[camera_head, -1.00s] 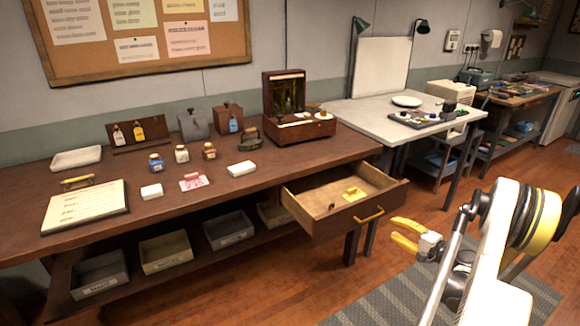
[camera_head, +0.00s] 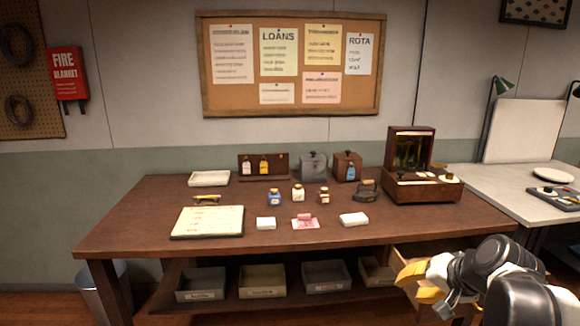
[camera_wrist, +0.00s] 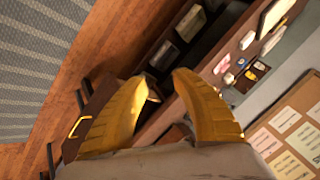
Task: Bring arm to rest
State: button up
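My gripper (camera_head: 412,274) with yellow fingers is at the lower right in the head view, in front of the wooden table's right end. In the wrist view my gripper (camera_wrist: 163,75) shows its two fingers apart, with nothing held between them. My arm is folded at the lower right of the head view. The open drawer (camera_head: 440,256) is mostly hidden behind my arm there. In the wrist view the drawer's yellow handle (camera_wrist: 80,127) shows left of the fingers, apart from them.
The wooden table (camera_head: 150,235) holds a clipboard (camera_head: 208,221), small bottles, white blocks and an open wooden case (camera_head: 424,192). Grey bins (camera_head: 200,284) sit on its lower shelf. A white table (camera_head: 490,190) stands at right. A striped mat (camera_wrist: 40,60) lies on the floor.

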jog(key=s+a+n+h, duration=0.1)
jog(key=s+a+n, duration=0.2)
jog(key=s+a, duration=0.2)
jog(key=s+a+n+h, duration=0.1)
jog(key=s+a+n, duration=0.2)
jog(key=s, duration=0.8)
jog(key=shift+a+n+g, duration=0.3)
jog(key=shift+a, duration=0.55)
